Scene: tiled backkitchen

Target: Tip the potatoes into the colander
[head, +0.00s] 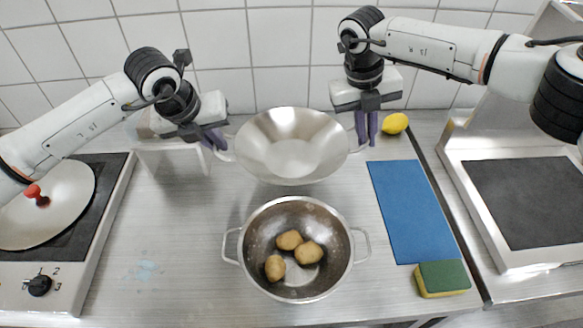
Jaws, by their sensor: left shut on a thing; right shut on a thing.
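The colander (256,226), a steel bowl with two side handles, stands on the worktop at front centre. Three brown potatoes lie in it: one at the left (275,268), one at the top (289,240) and one at the right (309,253). Behind it is a wide, shiny steel pan (291,150), which looks empty inside. My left gripper (217,142) is shut on the pan's left handle. My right gripper (366,130) is shut on its right handle. Whether the pan touches the worktop is hard to tell.
A blue cloth (412,210) lies at the right, with a sponge (442,278) at its front end. A lemon (395,123) lies near the wall by my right gripper. A hob with a lid (50,200) is at the left. The worktop left of the colander is clear.

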